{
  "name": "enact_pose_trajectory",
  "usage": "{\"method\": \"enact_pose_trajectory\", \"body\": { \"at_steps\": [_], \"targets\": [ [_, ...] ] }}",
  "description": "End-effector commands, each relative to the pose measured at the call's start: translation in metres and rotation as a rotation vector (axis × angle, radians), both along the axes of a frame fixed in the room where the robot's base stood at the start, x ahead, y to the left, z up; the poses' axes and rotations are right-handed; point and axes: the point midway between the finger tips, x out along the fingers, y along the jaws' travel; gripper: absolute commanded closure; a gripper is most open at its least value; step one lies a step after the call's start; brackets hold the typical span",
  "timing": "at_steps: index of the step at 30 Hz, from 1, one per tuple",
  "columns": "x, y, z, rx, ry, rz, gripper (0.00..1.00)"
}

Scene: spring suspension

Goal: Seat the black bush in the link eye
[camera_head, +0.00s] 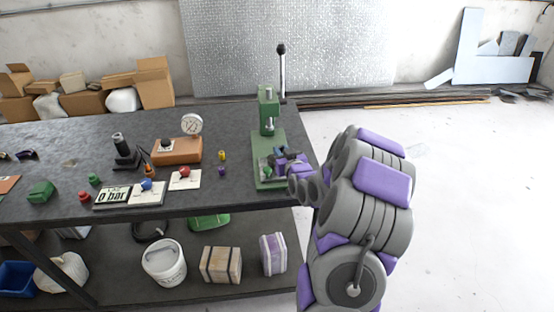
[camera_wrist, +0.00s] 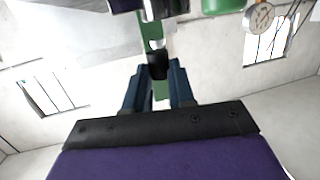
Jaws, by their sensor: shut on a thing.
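My gripper (camera_wrist: 158,78) shows in the wrist view with its two dark blue fingers closed on a small black piece, which looks like the black bush (camera_wrist: 157,63). The bush sits between the fingertips, under the green press parts. In the head view my gripper (camera_head: 282,154) is at the green press (camera_head: 268,98), low over its base (camera_head: 267,183). The bush cannot be picked out there behind the gripper. The link eye cannot be made out clearly in either view. I cannot tell whether the bush touches anything below it.
The dark bench (camera_head: 230,120) carries a dial gauge (camera_head: 191,124), a black stand (camera_head: 124,150), sign cards and small coloured knobs left of the press. A yellow piece (camera_head: 222,155) and a purple piece (camera_head: 222,171) stand close by. The press lever (camera_head: 281,70) rises behind. Floor at right is clear.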

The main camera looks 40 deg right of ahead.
Motion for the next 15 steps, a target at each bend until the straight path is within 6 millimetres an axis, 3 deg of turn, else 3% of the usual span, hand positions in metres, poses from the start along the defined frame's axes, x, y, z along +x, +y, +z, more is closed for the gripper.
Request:
{"method": "enact_pose_trajectory", "body": {
  "at_steps": [10, 15],
  "targets": [
    [0.025, 0.006, -0.001, -0.005, -0.002, 0.002, 1.0],
    [0.023, 0.002, -0.031, 0.0, 0.001, 0.0, 1.0]
  ]
}}
